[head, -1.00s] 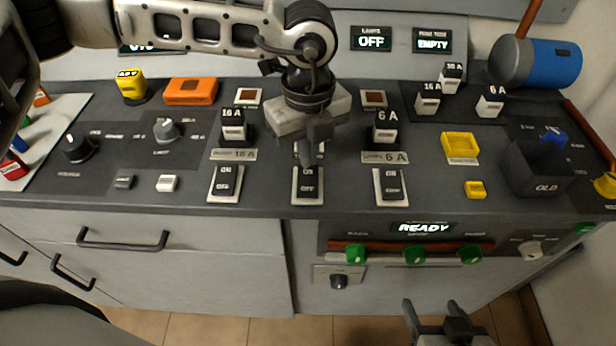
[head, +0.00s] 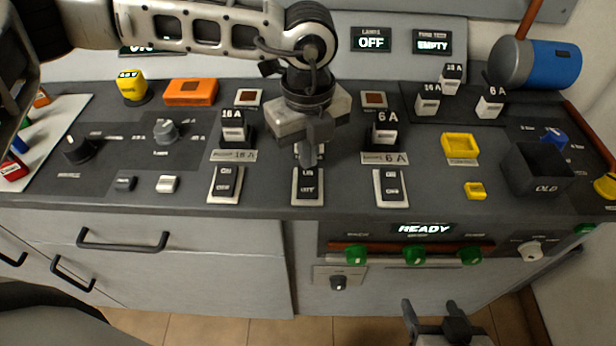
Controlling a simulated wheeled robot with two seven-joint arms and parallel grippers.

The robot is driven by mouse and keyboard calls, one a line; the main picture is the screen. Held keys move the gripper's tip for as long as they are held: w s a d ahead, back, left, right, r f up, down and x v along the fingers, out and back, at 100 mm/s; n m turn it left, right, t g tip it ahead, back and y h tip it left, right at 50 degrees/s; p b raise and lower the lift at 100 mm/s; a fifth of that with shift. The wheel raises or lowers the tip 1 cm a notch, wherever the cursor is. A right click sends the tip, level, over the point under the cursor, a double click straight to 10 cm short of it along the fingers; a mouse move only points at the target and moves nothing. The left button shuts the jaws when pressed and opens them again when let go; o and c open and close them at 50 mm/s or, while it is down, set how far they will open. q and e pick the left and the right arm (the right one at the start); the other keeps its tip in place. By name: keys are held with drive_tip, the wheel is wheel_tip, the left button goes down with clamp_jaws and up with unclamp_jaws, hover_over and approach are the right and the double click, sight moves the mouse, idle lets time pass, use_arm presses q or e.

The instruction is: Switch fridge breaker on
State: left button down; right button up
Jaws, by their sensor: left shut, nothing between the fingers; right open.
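Three black ON/OFF rocker breakers in white frames stand in a row near the counter's front: a left one (head: 225,184), a middle one (head: 307,190) and a right one (head: 391,187). The left label reads 16 A and the right 6 A; the middle one's label is hidden behind my gripper, so I cannot read which is the fridge's. My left gripper (head: 307,162) is shut and empty, pointing down at the upper edge of the middle breaker; I cannot tell whether it touches. My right gripper (head: 431,308) is open and empty, low in front of the cabinet.
Fuse blocks stand behind the left (head: 233,128) and right (head: 384,132) breakers. The LAMPS display (head: 371,39) reads OFF. A yellow tray (head: 460,146), a dark OLD bin (head: 540,170) and a blue cylinder (head: 553,64) are to the right. A READY display (head: 422,229) is on the front.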

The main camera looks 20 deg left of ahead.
sight(308, 172)
idle(0.6)
use_arm(q)
drive_tip(key=shift+f+b, duration=1.1)
drive_tip(key=shift+f, duration=0.05)
drive_tip(key=shift+r, duration=0.1)
drive_tip(key=shift+r+p, duration=1.7)
drive_tip(key=shift+r, duration=1.85)
